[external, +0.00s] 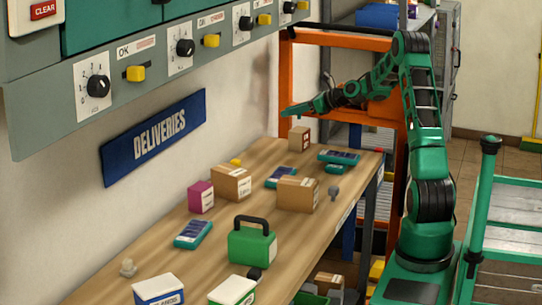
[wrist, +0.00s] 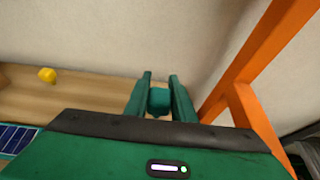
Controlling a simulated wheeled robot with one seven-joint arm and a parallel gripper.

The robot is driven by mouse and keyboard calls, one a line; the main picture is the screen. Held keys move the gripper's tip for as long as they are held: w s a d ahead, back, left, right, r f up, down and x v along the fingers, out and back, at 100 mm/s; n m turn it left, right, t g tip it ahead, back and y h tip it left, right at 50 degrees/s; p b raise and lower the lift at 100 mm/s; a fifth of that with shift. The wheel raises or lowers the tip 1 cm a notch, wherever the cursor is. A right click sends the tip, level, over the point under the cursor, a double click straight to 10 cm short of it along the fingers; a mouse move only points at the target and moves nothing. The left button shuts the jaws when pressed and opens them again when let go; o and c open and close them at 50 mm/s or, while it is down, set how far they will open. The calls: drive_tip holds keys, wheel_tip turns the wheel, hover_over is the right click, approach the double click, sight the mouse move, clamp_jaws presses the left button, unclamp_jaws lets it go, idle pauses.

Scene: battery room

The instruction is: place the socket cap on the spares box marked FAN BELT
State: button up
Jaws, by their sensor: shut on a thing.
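My gripper (external: 292,109) is raised above the far end of the bench in the external view. In the wrist view its fingers (wrist: 158,92) are closed on a small teal piece (wrist: 158,100), which I take to be the socket cap; its shape is mostly hidden. No label reading FAN BELT is legible. A white box with a blue label (external: 158,290) and a white-topped green box (external: 233,290) stand at the near end of the bench, far from my gripper. The blue label seems to end in "ANDS"; the other's label cannot be read.
The wooden bench (external: 150,249) holds brown cartons (external: 231,183), a magenta box (external: 201,197), a green case with a black handle (external: 252,243) and teal devices (external: 193,234). A yellow piece (wrist: 47,75) lies near the wall. An orange frame (wrist: 240,85) stands close right of my gripper.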

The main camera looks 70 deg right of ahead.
drive_tip(key=shift+f, duration=1.9)
drive_tip(key=shift+f, duration=0.1)
drive_tip(key=o, duration=1)
